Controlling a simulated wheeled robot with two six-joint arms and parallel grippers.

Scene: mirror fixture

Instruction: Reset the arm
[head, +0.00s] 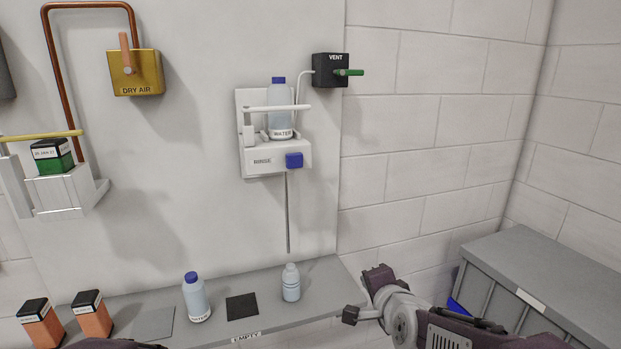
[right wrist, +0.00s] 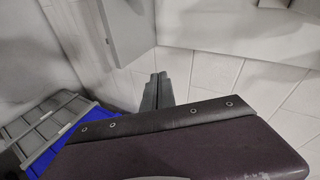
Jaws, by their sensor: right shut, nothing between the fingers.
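My right arm (head: 402,322) comes in from the lower right in the head view, beside the right end of the shelf. In the right wrist view my right gripper (right wrist: 157,90) is shut and empty, its two fingers together, pointing at free space over pale floor tiles. Which dark part in the head view is its fingertips I cannot tell. A dark piece at the bottom edge of the head view may be part of my left arm; my left gripper does not show.
A shelf (head: 331,290) carries a blue-capped water bottle (head: 196,299), an uncapped bottle (head: 290,284) and orange boxes (head: 94,318). Above are the rinse unit (head: 262,162) holding a water bottle (head: 280,112), a vent box (head: 328,71) and a dry air valve (head: 135,78). A grey crate (head: 560,285) stands right.

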